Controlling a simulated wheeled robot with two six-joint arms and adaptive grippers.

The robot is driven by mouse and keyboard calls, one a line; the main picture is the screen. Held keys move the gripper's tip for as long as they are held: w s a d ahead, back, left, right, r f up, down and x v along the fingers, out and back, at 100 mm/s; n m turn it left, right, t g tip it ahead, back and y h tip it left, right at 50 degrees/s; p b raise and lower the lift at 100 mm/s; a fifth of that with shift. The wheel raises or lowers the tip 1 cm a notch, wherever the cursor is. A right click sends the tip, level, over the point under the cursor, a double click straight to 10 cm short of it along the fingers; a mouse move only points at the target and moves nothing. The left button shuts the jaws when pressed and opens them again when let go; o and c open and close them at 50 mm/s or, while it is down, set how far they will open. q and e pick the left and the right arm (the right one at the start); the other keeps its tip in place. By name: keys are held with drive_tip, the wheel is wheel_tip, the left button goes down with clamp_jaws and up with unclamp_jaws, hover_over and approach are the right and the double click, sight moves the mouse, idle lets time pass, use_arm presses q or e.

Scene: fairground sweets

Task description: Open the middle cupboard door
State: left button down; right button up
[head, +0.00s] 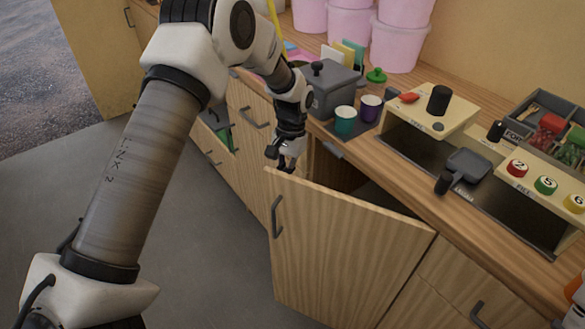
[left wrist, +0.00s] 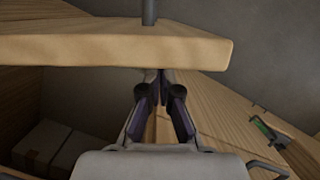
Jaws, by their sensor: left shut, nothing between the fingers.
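The middle cupboard door (head: 345,250) is light wood and stands partly open, swung out from the counter with its hinge side at the right. Its dark bar handle (head: 277,215) is on the outer face near the free edge. In the left wrist view the door's edge (left wrist: 110,50) crosses the top, with the handle (left wrist: 149,12) beyond it. My left gripper (head: 282,162) is shut and empty at the door's upper free corner, on the cupboard side. Its fingertips (left wrist: 161,82) look close to the door; I cannot tell whether they touch.
The cupboard's dark inside (head: 345,172) shows behind the door, with pale boxes (left wrist: 48,145) in it. The counter holds a grey pot (head: 328,92), cups (head: 345,120) and a pan (head: 468,166). Floor (head: 215,250) before the door is clear.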

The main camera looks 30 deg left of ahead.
use_arm(q)
drive_tip(key=shift+d+x, duration=0.15)
drive_tip(key=shift+x, duration=1.3)
drive_tip(key=shift+d+x, duration=0.1)
drive_tip(key=shift+x, duration=1.35)
drive_tip(key=shift+w, duration=0.2)
